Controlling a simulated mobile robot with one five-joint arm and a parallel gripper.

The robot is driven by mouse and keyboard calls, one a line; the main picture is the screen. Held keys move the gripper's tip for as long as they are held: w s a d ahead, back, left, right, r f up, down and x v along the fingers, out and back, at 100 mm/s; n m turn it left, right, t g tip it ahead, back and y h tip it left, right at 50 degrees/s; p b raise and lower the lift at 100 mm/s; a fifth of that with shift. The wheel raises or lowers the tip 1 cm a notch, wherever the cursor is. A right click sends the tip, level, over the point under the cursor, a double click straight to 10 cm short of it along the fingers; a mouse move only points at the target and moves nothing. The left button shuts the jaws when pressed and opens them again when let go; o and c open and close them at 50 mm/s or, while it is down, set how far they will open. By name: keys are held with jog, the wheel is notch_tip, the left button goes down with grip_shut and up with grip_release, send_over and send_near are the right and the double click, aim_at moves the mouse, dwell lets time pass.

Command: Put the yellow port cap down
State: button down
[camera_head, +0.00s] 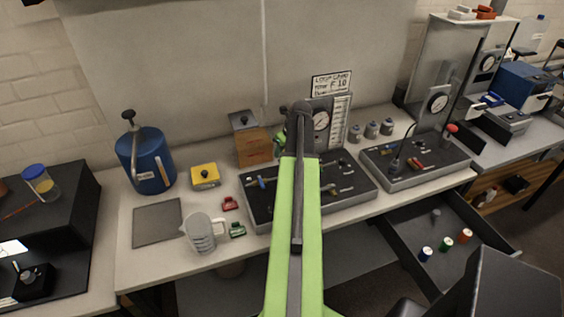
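I cannot make out a yellow port cap in the head view. My green arm rises through the middle of the picture to a dark joint in front of the panel with the gauge. The arm hides what is behind it, and my gripper's fingers do not show. I cannot see whether they hold anything. A yellow block with a dark knob (205,176) sits on the bench left of my arm; it looks like a separate small box.
A blue cylinder (146,162), grey mat (157,223) and clear jug (199,236) stand on the left bench. Grey valve panels (416,175) fill the middle and right. An open drawer (400,240) below holds blue, green and orange capped pieces. The mat is bare.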

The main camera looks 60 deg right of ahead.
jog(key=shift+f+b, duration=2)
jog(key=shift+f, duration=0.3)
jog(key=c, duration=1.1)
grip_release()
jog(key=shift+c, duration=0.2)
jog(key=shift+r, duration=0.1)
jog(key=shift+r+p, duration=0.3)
jog(key=shift+p, duration=0.1)
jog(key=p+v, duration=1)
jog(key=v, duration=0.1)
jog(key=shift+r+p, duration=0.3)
jog(key=shift+p, duration=0.05)
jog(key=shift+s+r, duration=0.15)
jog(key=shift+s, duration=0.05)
